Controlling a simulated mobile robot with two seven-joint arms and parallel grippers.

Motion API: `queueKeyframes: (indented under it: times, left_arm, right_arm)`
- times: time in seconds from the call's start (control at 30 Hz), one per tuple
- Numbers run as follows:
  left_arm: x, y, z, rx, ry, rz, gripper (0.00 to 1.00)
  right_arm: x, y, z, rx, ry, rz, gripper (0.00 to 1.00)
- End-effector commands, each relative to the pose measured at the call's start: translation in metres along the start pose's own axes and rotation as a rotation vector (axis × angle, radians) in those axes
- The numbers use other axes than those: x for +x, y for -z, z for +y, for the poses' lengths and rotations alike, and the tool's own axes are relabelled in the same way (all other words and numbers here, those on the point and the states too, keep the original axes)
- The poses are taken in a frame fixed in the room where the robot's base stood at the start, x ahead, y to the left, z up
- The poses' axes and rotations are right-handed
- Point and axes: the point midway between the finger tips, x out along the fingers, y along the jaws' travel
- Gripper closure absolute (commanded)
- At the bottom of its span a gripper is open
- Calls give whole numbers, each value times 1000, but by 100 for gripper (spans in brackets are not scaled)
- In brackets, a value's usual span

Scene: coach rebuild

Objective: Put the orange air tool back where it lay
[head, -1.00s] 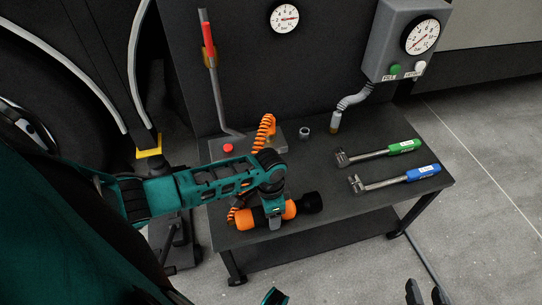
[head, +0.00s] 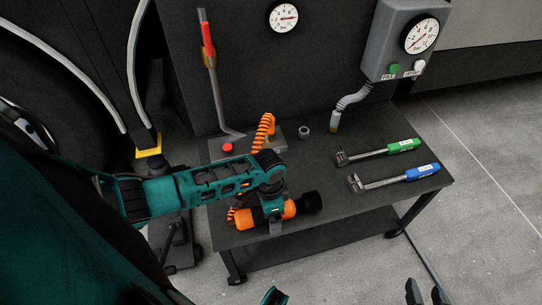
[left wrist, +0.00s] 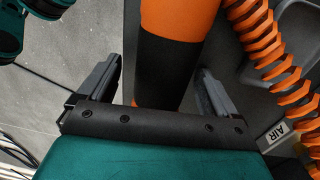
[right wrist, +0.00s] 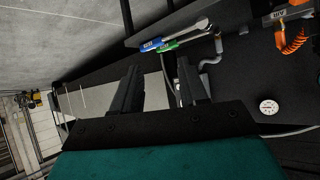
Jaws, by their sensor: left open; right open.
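The orange air tool (head: 290,209), with black sections and a black end, lies along the front left of the dark bench (head: 350,218). My left gripper (head: 274,222) is over the tool's middle from above and hides part of it. In the left wrist view the tool (left wrist: 178,20) runs between the two spread fingers, with a gap on each side, so the left gripper (left wrist: 158,85) is open around it. My right gripper (head: 428,292) is open and empty at the bottom edge of the head view, off the bench; its fingers (right wrist: 160,88) also show in the right wrist view.
A coiled orange hose (head: 264,132) stands behind the tool. A green-handled tool (head: 385,150) and a blue-handled tool (head: 400,178) lie on the right. A small metal ring (head: 305,132) and a grey block with a red button (head: 228,147) are at the back. The bench middle is clear.

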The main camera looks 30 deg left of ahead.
Motion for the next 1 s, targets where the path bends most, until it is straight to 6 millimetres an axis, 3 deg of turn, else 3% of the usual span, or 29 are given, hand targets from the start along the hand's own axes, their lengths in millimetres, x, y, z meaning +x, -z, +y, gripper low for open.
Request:
queueKeyframes:
  times: [0.17, 0.43, 0.6, 0.8, 1.0]
  left_arm:
    - [-23, 2, -1, 0, 2, 5, 8]
    - [-85, 2, -1, 1, 4, 7, 8]
    - [-114, 2, -2, 0, 5, 7, 8]
    - [-130, 2, -1, 0, 2, 7, 8]
    - [-131, 2, -1, 0, 2, 7, 8]
  right_arm:
    - [-6, 10, 0, 1, 0, 0, 57]
    - [-19, 31, -1, 2, -4, 13, 57]
    - [-21, 29, 4, 3, -19, 7, 57]
    - [-24, 21, 9, 4, -32, -7, 57]
    - [-24, 16, 9, 5, -32, -16, 57]
